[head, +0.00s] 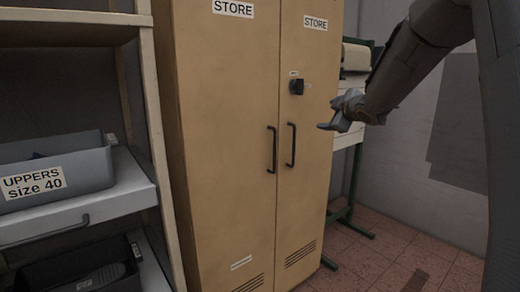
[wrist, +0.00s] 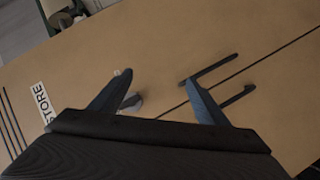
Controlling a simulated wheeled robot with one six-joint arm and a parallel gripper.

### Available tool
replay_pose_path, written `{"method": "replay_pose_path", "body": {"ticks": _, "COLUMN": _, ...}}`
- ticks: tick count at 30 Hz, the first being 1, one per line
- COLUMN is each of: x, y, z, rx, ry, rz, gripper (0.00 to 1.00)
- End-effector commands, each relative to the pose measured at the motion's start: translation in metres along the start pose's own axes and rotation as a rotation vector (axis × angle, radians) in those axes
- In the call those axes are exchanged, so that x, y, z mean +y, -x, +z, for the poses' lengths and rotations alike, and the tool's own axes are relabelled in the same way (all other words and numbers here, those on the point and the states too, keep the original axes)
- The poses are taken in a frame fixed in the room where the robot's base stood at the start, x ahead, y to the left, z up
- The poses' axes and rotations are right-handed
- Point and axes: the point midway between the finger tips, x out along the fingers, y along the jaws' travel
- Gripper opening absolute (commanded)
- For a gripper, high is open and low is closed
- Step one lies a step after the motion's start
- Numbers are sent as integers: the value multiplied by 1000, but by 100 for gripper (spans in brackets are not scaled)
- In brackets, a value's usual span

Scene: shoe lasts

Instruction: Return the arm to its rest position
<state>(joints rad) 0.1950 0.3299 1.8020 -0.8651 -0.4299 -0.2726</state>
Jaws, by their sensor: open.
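My gripper (head: 335,122) hangs at the end of my arm, in front of the right door of the tan store cabinet (head: 225,140), in the head view. In the wrist view my gripper (wrist: 158,84) has its two fingers spread apart with nothing held between them. The cabinet face fills the view beyond the fingers. Both cabinet doors look shut. Two dark bar handles stand at the middle seam, a left handle (head: 272,150) and a right handle (head: 291,145). A black knob (head: 296,87) sits above the right handle, apart from the gripper in the head view.
A shelf rack at left holds a grey bin (head: 60,170) labelled UPPERS size 40 on a pull-out tray (head: 95,207), with a dark bin (head: 100,272) below. A green-framed stand (head: 353,195) is behind the cabinet at right. Tiled floor (head: 395,262) at right is largely clear.

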Motion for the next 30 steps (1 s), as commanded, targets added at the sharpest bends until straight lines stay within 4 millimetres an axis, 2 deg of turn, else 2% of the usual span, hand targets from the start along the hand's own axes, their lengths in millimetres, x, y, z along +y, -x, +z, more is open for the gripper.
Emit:
{"method": "replay_pose_path", "body": {"ticks": 1, "x": -24, "y": 22, "z": 10, "rx": -96, "ry": -98, "rz": -41, "gripper": 69}}
{"method": "replay_pose_path", "body": {"ticks": 4, "x": -76, "y": 59, "z": 37, "rx": -278, "ry": -276, "rz": -114, "gripper": 69}}
{"method": "replay_pose_path", "body": {"ticks": 9, "x": -162, "y": 135, "z": 66, "rx": -548, "ry": -509, "rz": -234, "gripper": 69}}
{"method": "replay_pose_path", "body": {"ticks": 14, "x": -237, "y": 217, "z": 78, "rx": -782, "ry": -684, "rz": -346, "gripper": 69}}
{"method": "replay_pose_path", "body": {"ticks": 18, "x": -294, "y": 293, "z": 77, "rx": -975, "ry": -814, "rz": -440, "gripper": 69}}
{"method": "replay_pose_path", "body": {"ticks": 21, "x": -325, "y": 340, "z": 72, "rx": -1091, "ry": -884, "rz": -497, "gripper": 69}}
{"method": "replay_pose_path", "body": {"ticks": 24, "x": -346, "y": 375, "z": 67, "rx": -1177, "ry": -934, "rz": -539, "gripper": 69}}
{"method": "replay_pose_path", "body": {"ticks": 27, "x": -359, "y": 397, "z": 64, "rx": -1229, "ry": -963, "rz": -564, "gripper": 69}}
{"method": "replay_pose_path", "body": {"ticks": 30, "x": -364, "y": 406, "z": 62, "rx": -1253, "ry": -975, "rz": -575, "gripper": 69}}
